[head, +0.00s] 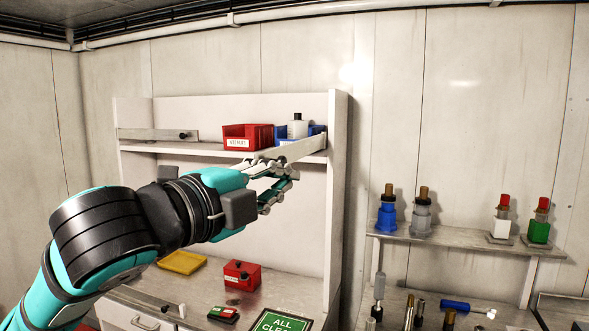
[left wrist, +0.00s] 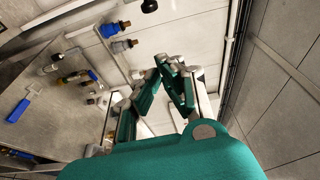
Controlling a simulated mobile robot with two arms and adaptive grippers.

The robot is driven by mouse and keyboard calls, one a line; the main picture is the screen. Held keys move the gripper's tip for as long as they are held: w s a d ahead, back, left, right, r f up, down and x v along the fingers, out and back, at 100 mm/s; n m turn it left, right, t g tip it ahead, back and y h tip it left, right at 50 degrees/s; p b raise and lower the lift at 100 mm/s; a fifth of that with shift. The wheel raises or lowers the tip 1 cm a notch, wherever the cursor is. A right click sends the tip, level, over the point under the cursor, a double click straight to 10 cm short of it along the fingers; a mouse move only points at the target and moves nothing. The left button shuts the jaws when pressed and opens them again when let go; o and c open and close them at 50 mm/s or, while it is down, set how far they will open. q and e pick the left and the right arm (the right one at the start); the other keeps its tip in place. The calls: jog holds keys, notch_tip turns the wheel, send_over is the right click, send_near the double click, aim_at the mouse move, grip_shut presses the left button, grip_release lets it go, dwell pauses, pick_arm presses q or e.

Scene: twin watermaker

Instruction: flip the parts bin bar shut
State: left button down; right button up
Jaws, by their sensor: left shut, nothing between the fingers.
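The pale parts bin bar (head: 303,148) runs from the right post of the shelf unit, slanting down to the left in front of the blue bin (head: 317,130). My left gripper (head: 292,173) is shut and empty, just below the bar's left end. I cannot tell whether the fingers touch the bar. The red bin (head: 247,137) stands on the shelf left of the blue bin, which is partly hidden by the bar. In the left wrist view, the shut fingers (left wrist: 163,62) point up the picture, beside a pale strip that may be the bar. My right gripper is not in view.
A grey plate with a black knob (head: 183,135) sits at the shelf's left. A white bottle (head: 298,126) stands by the blue bin. Below are a yellow tray (head: 182,262) and a red box (head: 242,274). Bottles stand on a side shelf (head: 462,239) at the right.

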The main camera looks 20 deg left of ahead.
pick_arm(q)
jog(key=p+x, duration=0.4)
jog(key=x, duration=0.6)
jog(key=shift+s+a+f+p, duration=0.1)
jog(key=shift+a+p, duration=0.25)
jog(key=shift+a, duration=1.5)
